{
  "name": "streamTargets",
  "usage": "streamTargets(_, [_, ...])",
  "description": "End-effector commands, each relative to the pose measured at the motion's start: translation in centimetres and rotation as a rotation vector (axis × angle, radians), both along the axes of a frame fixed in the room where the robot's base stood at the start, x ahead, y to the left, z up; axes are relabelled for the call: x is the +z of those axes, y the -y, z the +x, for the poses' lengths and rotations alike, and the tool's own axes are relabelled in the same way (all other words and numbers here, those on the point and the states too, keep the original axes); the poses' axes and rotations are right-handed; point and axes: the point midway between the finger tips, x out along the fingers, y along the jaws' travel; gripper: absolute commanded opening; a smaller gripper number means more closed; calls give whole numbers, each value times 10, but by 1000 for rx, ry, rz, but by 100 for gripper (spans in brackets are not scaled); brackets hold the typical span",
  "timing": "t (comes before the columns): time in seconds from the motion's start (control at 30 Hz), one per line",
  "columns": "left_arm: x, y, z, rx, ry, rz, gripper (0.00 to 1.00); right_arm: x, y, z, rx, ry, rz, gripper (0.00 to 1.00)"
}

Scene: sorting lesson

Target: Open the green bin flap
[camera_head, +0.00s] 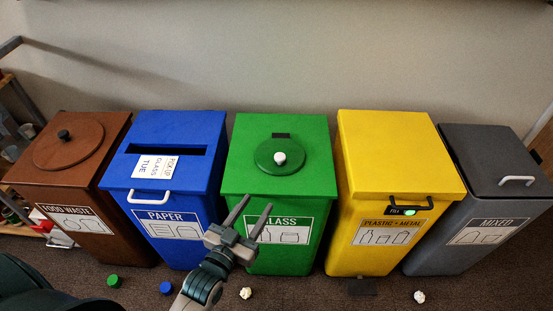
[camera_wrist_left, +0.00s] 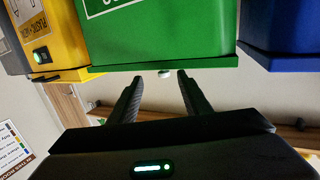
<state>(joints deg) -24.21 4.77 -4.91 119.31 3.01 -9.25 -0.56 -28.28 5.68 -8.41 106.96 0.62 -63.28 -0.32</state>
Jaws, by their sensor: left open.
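The green glass bin (camera_head: 235,180) stands in the middle of the row. Its round green flap (camera_head: 266,165) lies flat on the lid, with a white knob (camera_head: 279,158) on it and a dark hinge piece behind. My left gripper (camera_head: 256,206) is open and empty in front of the bin, overlapping its GLASS label (camera_head: 290,231). In the left wrist view, upside down, the green bin (camera_wrist_left: 160,35) fills the top. My right gripper is not in view.
A blue paper bin (camera_head: 183,130) and brown food bin (camera_head: 105,135) stand left. A yellow bin (camera_head: 395,150) and grey mixed bin (camera_head: 480,160) stand right. Caps and crumpled pieces lie on the floor in front. A wall is close behind.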

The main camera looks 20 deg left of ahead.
Motion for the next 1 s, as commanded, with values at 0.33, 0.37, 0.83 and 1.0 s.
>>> streamTargets(0.33, [35,-3,-1,5,81,-7,44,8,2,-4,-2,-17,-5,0])
streamTargets(0.37, [35,-3,-1,5,80,-7,44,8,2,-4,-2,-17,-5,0])
streamTargets(0.83, [35,-2,9,5,80,-7,44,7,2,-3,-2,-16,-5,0])
streamTargets(1.0, [36,0,27,5,81,-7,44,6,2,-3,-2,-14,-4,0])
